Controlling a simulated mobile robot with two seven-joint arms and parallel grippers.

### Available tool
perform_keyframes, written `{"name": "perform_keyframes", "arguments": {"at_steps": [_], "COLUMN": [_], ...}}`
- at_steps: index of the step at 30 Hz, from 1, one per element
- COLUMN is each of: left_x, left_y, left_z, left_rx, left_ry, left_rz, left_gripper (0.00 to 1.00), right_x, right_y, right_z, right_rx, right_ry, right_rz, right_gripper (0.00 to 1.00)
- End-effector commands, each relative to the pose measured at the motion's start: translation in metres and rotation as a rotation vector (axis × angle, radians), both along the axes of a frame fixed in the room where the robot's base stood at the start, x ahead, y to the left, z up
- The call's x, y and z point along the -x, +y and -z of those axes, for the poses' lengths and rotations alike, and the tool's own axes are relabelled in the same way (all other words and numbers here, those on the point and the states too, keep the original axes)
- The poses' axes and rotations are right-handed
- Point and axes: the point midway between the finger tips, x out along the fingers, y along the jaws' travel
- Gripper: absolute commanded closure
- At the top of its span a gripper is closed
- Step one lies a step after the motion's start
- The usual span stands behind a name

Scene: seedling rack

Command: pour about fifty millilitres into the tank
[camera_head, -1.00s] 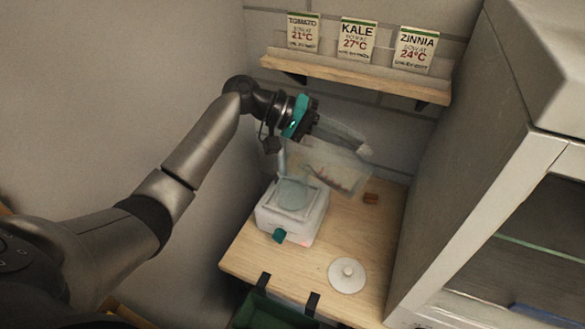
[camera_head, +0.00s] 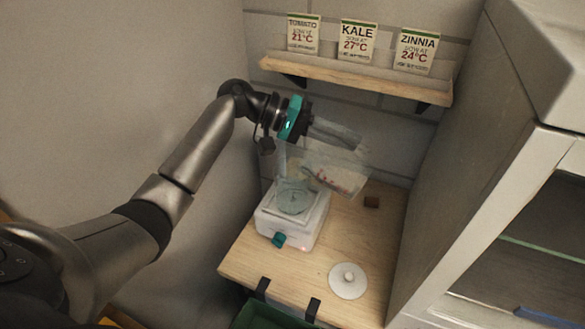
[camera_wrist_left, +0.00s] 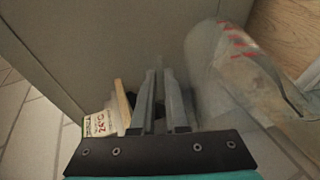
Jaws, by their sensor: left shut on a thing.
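My left gripper (camera_head: 325,132) is shut above the back of the wooden bench. A clear jug (camera_head: 345,178) with red marks hangs tilted just below it. The jug also shows in the left wrist view (camera_wrist_left: 235,65), right of the close-set fingers (camera_wrist_left: 160,100); the handle and grip are hard to make out. The tank appears to be the white box-shaped unit (camera_head: 305,233) with a round, clear greyish top and a teal knob. It stands on the bench, below and left of the jug. I cannot make out any liquid stream. My right gripper is not in view.
A white round lid (camera_head: 347,282) lies on the bench (camera_head: 377,235), with a small brown block (camera_head: 371,202) farther back. A shelf (camera_head: 360,80) with seed packets is above. A grey cabinet (camera_head: 470,150) stands right; a green bin (camera_head: 275,312) is below the front edge.

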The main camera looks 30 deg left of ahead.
Motion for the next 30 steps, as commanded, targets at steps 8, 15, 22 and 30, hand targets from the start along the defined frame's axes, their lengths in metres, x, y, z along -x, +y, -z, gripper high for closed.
{"name": "perform_keyframes", "arguments": {"at_steps": [8,15,22,30], "left_x": [-0.0008,-0.0009,-0.0009,-0.0009], "left_y": [0.003,0.0049,0.0065,0.0082], "left_z": [-0.0019,-0.0025,-0.0033,-0.0039], "left_rx": [0.012,0.021,0.028,0.037], "left_ry": [-0.001,-0.001,0.0,-0.001], "left_rz": [-0.001,0.0,0.0,0.0], "left_gripper": [1.0,1.0,1.0,1.0], "right_x": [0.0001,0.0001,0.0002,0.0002], "right_y": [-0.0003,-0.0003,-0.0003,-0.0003], "right_z": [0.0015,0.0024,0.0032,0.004], "right_rx": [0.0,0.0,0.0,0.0], "right_ry": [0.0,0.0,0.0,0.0], "right_rz": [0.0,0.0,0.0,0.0], "right_gripper": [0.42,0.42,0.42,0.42]}}
